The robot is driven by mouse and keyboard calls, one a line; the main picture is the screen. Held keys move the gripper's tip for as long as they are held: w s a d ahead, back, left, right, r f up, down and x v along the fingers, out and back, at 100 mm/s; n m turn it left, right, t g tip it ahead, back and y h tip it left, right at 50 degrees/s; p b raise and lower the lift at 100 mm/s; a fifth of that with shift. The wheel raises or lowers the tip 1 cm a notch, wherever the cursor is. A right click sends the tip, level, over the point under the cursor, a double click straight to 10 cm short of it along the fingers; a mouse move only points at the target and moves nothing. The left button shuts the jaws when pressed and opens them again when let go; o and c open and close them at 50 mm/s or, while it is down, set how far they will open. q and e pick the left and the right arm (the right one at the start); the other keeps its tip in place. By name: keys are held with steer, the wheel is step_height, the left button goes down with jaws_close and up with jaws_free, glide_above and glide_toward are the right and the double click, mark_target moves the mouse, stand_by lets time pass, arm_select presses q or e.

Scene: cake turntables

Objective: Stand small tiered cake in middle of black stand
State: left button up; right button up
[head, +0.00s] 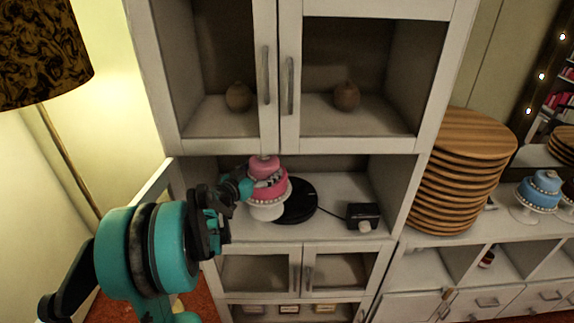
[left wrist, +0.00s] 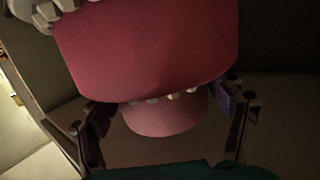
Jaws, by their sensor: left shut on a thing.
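The small tiered cake (head: 268,190), pink with white beads and a white foot, is upright at the left of the open cabinet shelf. My left gripper (head: 246,186) is shut on it from the left, near the upper tier. In the left wrist view, the fingers (left wrist: 166,112) stand on both sides of the small top tier, with the wider pink tier (left wrist: 150,48) beyond. The black stand (head: 299,204), a flat round disc, lies on the shelf. The cake covers its left part in the head view. I cannot tell whether the cake's foot touches anything. My right gripper is out of view.
A black box (head: 363,215) with a cable to the stand sits at the right of the shelf. Cabinet sides and the compartment above bound the shelf. A stack of wooden boards (head: 462,170) and a blue cake (head: 541,190) stand farther right.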

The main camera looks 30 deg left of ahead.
arm_select(q)
steer(key=w+f+b, duration=0.3)
steer(key=w+b, duration=0.1)
steer(key=w, duration=1)
steer(key=shift+d+f+b, duration=0.25)
steer(key=shift+f+b, duration=0.05)
steer(key=o, duration=1.9)
steer(key=shift+c, duration=0.2)
